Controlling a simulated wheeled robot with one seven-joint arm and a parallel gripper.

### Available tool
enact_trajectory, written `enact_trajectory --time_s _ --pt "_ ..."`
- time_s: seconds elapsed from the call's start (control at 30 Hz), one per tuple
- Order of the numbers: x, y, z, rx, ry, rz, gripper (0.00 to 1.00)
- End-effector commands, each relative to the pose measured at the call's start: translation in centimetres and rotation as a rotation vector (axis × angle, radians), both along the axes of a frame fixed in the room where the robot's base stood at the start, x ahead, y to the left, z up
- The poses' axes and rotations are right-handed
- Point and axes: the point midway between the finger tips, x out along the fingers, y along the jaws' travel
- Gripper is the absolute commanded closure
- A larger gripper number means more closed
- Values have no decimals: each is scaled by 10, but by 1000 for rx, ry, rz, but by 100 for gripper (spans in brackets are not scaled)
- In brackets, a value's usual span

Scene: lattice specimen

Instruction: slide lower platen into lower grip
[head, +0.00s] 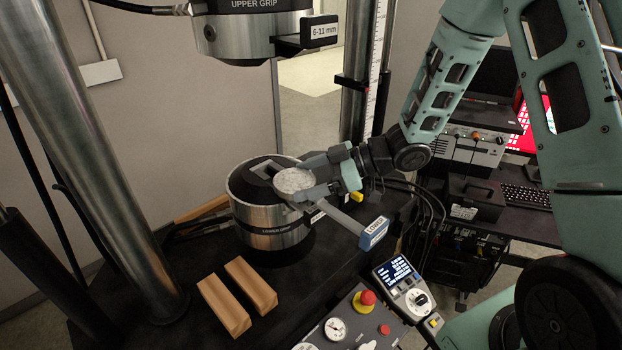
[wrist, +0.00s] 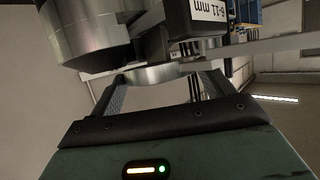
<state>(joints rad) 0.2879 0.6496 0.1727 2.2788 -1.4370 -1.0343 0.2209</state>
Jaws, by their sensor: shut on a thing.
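The lower platen (head: 294,181) is a round, pale, speckled metal disc. My gripper (head: 302,178) is shut on it, one finger at each side. In the wrist view the platen (wrist: 152,76) is seen edge-on between the fingers. The lower grip (head: 268,218) is a wide steel cylinder with a dark top and a rectangular slot (head: 262,170). The platen is over the right part of the grip's top, right of the slot. The platen's underside is hidden. A grey bar with a blue "LOWER" tag (head: 374,232) sticks out below my gripper; its attachment is unclear.
The upper grip (head: 246,32), with a "6-11 mm" label (head: 318,31), hangs above. Steel columns (head: 95,150) flank the grips. Two wooden blocks (head: 238,290) lie on the black base in front. A control panel (head: 350,325) and handset (head: 405,288) are at front right.

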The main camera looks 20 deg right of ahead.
Motion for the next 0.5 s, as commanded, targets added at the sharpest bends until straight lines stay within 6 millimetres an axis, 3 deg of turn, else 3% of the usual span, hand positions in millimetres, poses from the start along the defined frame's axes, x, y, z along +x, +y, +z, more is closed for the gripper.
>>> enact_trajectory --time_s 0.5 --pt "22 10 2 4 -3 2 80"
